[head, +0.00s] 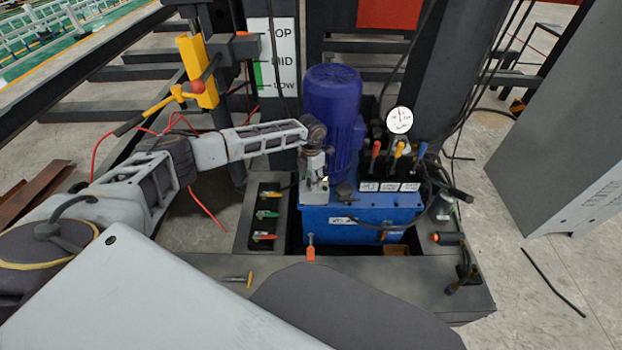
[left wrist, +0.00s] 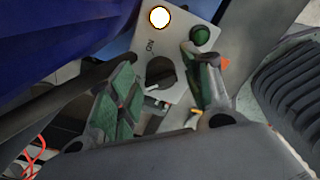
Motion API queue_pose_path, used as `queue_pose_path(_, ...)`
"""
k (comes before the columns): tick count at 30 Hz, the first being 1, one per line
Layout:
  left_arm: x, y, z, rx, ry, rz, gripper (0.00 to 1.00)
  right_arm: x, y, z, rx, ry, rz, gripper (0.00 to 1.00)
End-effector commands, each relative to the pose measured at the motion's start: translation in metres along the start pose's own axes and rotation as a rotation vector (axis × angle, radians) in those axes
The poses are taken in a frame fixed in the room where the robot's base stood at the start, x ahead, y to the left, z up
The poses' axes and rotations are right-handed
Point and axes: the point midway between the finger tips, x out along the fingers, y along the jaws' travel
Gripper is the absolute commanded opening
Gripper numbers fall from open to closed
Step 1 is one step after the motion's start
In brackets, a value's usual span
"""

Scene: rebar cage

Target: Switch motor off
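The blue motor (head: 326,92) stands upright on the blue tank unit (head: 350,222). My left gripper (head: 316,188) is in front of the motor's lower part, pointing down and away. In the left wrist view, a grey switch panel (left wrist: 176,50) carries a dark rotary knob (left wrist: 160,71), a bright white lamp with an orange rim (left wrist: 160,17) and a green button (left wrist: 200,35). Text reading ON shows beside the knob. My left gripper's green-padded fingers (left wrist: 157,72) are spread, with the knob between and beyond their tips. I cannot tell whether they touch it. My right gripper is out of view.
Red, yellow and blue levers (head: 399,150) and a round gauge (head: 399,120) stand right of the motor. A side box with small coloured levers (head: 267,214) is at the left. A yellow post (head: 198,70) stands further left. Cables hang around; a grey cabinet (head: 570,130) is at right.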

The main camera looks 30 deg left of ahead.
Motion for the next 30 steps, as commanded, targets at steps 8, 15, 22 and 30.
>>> queue_pose_path(8,0.001,-0.001,-0.001,0.001,0.002,-0.001,0.53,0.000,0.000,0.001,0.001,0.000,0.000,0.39)
queue_pose_path(15,-0.007,-0.001,0.000,0.001,0.001,-0.001,0.53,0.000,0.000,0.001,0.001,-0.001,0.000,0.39)
queue_pose_path(22,-0.031,0.000,0.000,0.001,0.001,0.000,0.53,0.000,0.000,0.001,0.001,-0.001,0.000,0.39)
queue_pose_path(30,-0.071,0.000,0.000,0.001,0.000,0.001,0.53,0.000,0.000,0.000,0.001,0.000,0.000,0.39)
